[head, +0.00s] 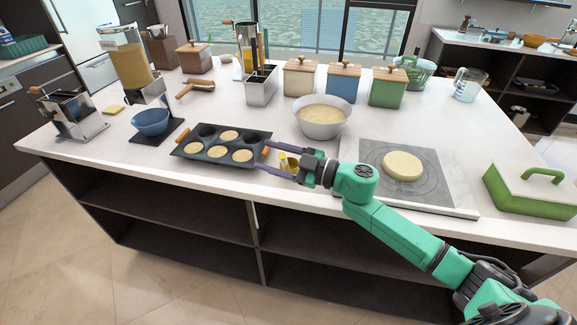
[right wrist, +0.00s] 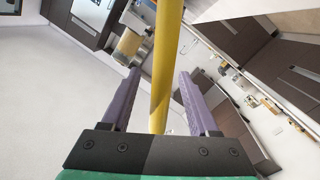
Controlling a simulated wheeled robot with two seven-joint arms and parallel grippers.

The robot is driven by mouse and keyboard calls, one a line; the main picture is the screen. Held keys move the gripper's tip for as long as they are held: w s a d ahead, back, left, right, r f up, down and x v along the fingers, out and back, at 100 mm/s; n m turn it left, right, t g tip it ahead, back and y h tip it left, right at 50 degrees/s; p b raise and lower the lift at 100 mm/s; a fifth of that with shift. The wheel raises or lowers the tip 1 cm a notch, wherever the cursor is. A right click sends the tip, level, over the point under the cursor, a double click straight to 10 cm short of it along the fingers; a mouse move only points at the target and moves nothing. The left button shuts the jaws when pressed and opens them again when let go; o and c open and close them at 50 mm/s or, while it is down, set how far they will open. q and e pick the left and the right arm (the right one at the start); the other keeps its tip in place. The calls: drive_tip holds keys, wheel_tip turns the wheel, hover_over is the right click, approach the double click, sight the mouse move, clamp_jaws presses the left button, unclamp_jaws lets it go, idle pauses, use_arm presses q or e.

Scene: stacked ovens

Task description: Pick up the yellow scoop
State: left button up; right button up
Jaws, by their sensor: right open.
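The yellow scoop (head: 285,161) is near the front edge of the white counter, just right of the muffin tin, and mostly hidden by my right gripper in the head view. My right gripper (head: 262,155) is open, its purple fingers pointing left on either side of the scoop. In the right wrist view the scoop's yellow handle (right wrist: 165,70) runs between the two open fingers (right wrist: 158,80), with a gap visible on both sides. I cannot tell whether the scoop is touching the counter. My left gripper is not in view.
The muffin tin (head: 206,159) holding batter is close to my right fingertips. A bowl of batter (head: 321,130) stands behind. Canisters (head: 342,88) stand at the back.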

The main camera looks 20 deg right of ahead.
clamp_jaws()
drive_tip(key=shift+r, duration=0.1)
